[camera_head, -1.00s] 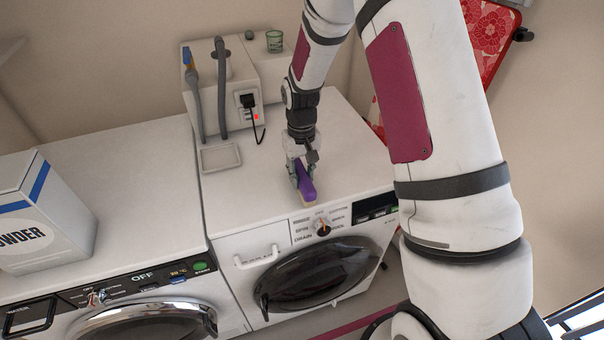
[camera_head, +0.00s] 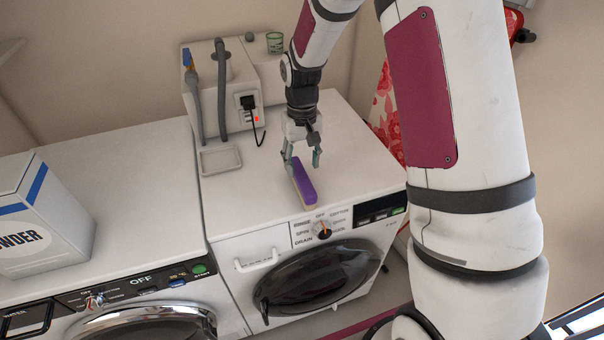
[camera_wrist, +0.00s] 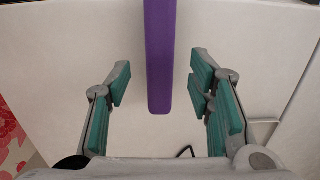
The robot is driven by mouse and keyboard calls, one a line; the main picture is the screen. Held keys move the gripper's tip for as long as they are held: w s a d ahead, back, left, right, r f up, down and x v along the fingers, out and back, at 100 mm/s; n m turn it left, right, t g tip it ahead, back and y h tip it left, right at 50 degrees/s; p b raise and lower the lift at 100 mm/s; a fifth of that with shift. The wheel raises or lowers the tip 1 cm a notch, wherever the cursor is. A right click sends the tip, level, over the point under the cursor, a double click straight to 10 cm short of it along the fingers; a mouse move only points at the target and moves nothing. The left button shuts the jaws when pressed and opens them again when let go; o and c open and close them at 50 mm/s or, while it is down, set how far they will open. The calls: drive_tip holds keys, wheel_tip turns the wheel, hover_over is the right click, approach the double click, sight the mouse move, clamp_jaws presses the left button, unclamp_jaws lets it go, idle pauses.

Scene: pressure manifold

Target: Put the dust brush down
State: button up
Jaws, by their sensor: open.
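The dust brush (camera_head: 304,186) has a purple back and a pale underside. It lies on the white top of the right-hand machine (camera_head: 352,178), close to its front edge above the dial. My gripper (camera_head: 302,160) is open just above and behind the brush. In the wrist view the purple brush (camera_wrist: 160,60) runs between the open fingers (camera_wrist: 160,88), with a gap on each side and no finger touching it. The bristle side is mostly hidden.
A white unit with grey hoses (camera_head: 224,90) and a shallow grey tray (camera_head: 220,158) stand at the back left of this top. A powder box (camera_head: 42,222) stands on the left machine. The top is clear around the brush.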

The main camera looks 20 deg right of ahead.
wheel_tip(320, 180, up, 6)
wheel_tip(320, 180, up, 8)
drive_tip(key=t, duration=0.1)
hover_over(302, 174)
drive_tip(key=s, duration=0.4)
drive_tip(key=s+r+t, duration=0.2)
drive_tip(key=s+r, duration=0.3)
drive_tip(key=s, duration=0.6)
drive_tip(key=s+r+t, duration=0.2)
drive_tip(key=s+r, duration=0.2)
drive_tip(key=s, duration=0.7)
drive_tip(key=shift+s+r+t+b, duration=0.3)
drive_tip(key=shift+s+r, duration=0.05)
drive_tip(key=shift+r, duration=0.05)
drive_tip(key=shift+o, duration=0.4)
drive_tip(key=shift+w, duration=0.1)
